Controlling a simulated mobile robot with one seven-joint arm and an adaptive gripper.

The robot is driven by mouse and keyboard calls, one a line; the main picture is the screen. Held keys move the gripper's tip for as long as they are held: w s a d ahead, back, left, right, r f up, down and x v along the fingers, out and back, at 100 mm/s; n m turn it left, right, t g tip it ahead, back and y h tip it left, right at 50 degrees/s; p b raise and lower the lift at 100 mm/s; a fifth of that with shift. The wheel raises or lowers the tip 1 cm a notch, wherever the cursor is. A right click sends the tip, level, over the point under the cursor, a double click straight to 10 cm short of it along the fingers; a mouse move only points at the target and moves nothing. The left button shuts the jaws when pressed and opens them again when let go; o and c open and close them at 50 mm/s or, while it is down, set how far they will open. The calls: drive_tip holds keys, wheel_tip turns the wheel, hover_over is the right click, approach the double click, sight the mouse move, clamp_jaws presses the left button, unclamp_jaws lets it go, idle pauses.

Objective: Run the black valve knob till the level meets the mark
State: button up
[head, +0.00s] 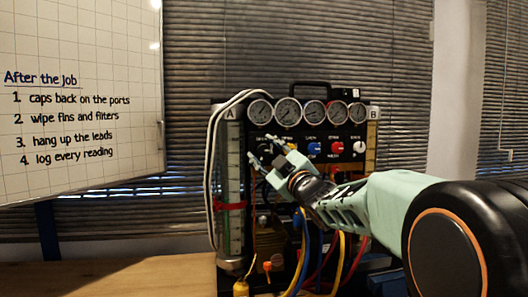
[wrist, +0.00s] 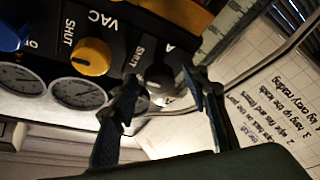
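The black valve knob (wrist: 160,78) sits on the rig panel beside a SHUT label in the wrist view. My gripper (wrist: 160,82) has its two fingers spread on either side of the knob, seemingly with gaps. In the head view my gripper (head: 264,150) is at the panel's left side and hides the knob. The upright sight tube A (head: 231,165) stands left of the panel, with a red band (head: 230,206) around it. The liquid level in the tube is too small to make out.
The gauge rig (head: 340,185) carries a row of dials above blue, red and white knobs. A yellow knob (wrist: 92,57) is close beside my fingers. Pale cables loop left of tube A, and coloured hoses hang below. A whiteboard (head: 80,100) hangs at left.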

drive_tip(key=v, duration=1.2)
idle(0.5)
